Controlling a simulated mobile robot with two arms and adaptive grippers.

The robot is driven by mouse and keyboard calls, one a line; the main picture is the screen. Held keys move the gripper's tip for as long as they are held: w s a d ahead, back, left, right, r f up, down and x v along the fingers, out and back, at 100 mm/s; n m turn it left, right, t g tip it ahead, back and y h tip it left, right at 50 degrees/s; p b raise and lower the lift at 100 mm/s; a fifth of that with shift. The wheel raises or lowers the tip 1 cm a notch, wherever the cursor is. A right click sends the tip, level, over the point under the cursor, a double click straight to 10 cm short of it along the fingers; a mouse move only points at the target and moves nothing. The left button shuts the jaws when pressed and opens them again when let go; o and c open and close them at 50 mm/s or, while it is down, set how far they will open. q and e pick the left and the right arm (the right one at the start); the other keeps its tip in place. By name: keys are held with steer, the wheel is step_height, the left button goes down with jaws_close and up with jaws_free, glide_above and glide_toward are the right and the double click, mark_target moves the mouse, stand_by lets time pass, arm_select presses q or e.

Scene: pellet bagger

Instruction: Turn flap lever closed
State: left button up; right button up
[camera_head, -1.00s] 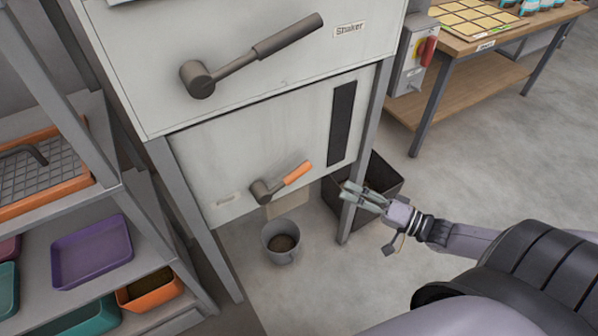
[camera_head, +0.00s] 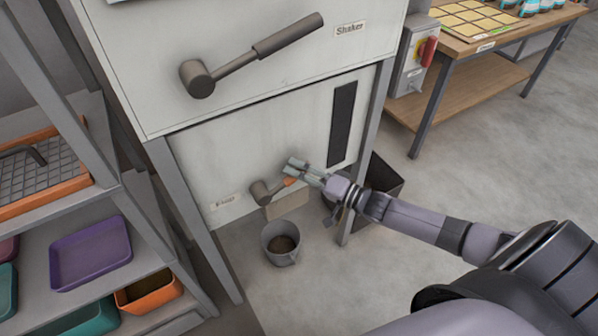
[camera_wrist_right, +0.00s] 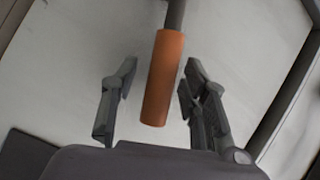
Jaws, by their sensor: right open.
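The flap lever (camera_head: 262,192) is on the lower front panel of the machine, with a dark round hub and an orange grip. It slants up to the right, beside a small label (camera_head: 228,202) at its left. My right gripper (camera_head: 292,170) is at the orange grip and hides most of it. In the right wrist view the orange grip (camera_wrist_right: 163,80) stands between the two open fingers of my right gripper (camera_wrist_right: 158,98), with gaps on both sides. My left gripper is not in view.
A larger dark shaker lever (camera_head: 255,55) sits on the panel above. A grey bucket (camera_head: 281,242) with brown contents stands on the floor below the flap lever. A dark bin (camera_head: 384,178) is behind the machine's right leg. Shelves with trays (camera_head: 90,252) stand at the left.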

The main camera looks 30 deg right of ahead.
steer(key=shift+c, duration=0.5)
jaws_close()
stand_by(0.4)
